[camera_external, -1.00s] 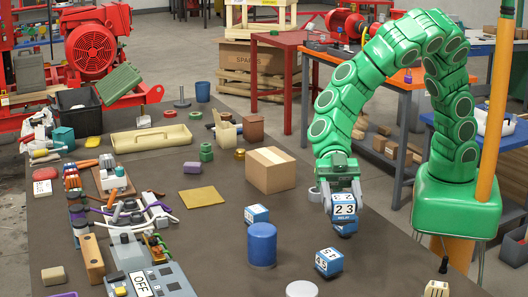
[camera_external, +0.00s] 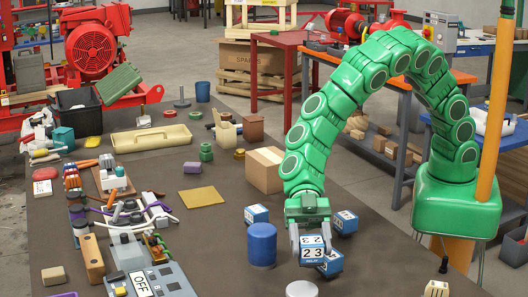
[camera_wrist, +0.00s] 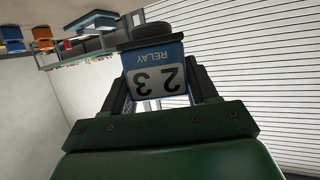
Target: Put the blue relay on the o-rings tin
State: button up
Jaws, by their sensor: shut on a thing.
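My gripper (camera_external: 311,243) is shut on a blue and white relay marked 23 (camera_external: 312,250) and holds it above the table toward the front. In the wrist view the relay (camera_wrist: 154,72) sits between the fingers, its label upside down. Three similar blue relays lie on the table: one to the left (camera_external: 257,214), one behind to the right (camera_external: 346,222), and one (camera_external: 332,265) partly hidden behind the held relay. A pale round top (camera_external: 301,290) shows at the front edge below my gripper; I read no label on it, so I cannot tell whether it is the o-rings tin.
A blue cylinder (camera_external: 262,246) stands close left of my gripper. A cardboard box (camera_external: 265,172) stands behind it. A yellow square (camera_external: 202,197) lies farther left, and a switch panel marked OFF (camera_external: 150,284) is at the front left. Bare tabletop lies between the cylinder and panel.

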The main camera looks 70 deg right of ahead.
aim_at(305, 264)
jog(key=shift+w+a+f, duration=0.25)
jog(key=shift+a+f, duration=0.2)
jog(key=shift+f, duration=0.3)
jog(key=shift+w+a+f, duration=0.2)
jog(key=shift+a+f, duration=0.25)
jog(key=shift+f, duration=1.55)
jog(key=shift+f, duration=0.2)
jog(key=o, duration=1.1)
jog(key=shift+o, duration=0.2)
jog(key=shift+r, duration=0.15)
jog(key=shift+w+d+r, duration=0.1)
jog(key=shift+d, duration=0.05)
jog(key=v, duration=1.1)
jog(key=shift+w+d, duration=0.15)
jog(key=shift+d, duration=0.15)
jog(key=shift+r, duration=0.1)
